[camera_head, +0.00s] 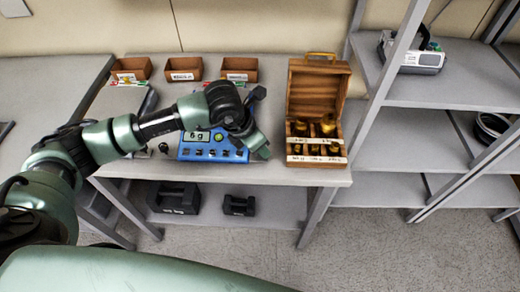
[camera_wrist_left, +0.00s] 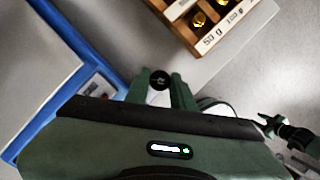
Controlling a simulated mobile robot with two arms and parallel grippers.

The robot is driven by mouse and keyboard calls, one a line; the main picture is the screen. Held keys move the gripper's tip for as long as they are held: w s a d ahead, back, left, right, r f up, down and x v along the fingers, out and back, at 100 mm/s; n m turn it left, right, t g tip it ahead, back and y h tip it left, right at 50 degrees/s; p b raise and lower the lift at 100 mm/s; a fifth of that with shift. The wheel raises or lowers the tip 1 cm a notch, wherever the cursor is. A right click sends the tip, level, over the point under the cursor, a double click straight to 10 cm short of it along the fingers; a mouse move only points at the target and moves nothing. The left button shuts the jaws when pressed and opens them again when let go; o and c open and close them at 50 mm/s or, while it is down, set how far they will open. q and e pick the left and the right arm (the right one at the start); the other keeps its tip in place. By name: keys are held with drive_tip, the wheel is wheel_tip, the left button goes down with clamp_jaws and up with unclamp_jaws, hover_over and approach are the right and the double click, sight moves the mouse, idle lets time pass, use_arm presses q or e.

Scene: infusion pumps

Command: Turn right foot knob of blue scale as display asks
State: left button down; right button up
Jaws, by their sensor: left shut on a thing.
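The blue scale (camera_head: 240,156) stands on the table in the head view, partly hidden behind my left arm. Its front carries a "6 g" sign, a round green spot and a row of small dark marks. In the left wrist view its blue edge (camera_wrist_left: 106,72) and pale top lie to the left. My left gripper (camera_head: 262,153) points down at the scale's right front corner. In the left wrist view its two fingers (camera_wrist_left: 161,88) are closed around a round black knob (camera_wrist_left: 160,80), the right foot knob.
An open wooden weight box (camera_head: 317,160) with brass weights stands close to the right of my gripper. Several small brown bins (camera_head: 182,69) line the back. Black block weights (camera_head: 174,197) sit on the lower shelf. A grey rack (camera_head: 420,130) is at the right.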

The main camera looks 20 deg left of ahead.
use_arm(q)
drive_tip(key=shift+n+b, duration=0.45)
drive_tip(key=shift+n, duration=0.25)
drive_tip(key=shift+r, duration=0.1)
drive_tip(key=shift+w, duration=0.1)
drive_tip(key=c, duration=1.2)
unclamp_jaws()
drive_tip(key=b+v, duration=0.1)
drive_tip(key=v, duration=0.6)
drive_tip(key=shift+s+r+b, duration=0.3)
drive_tip(key=shift+s+b, duration=0.05)
drive_tip(key=shift+b, duration=0.05)
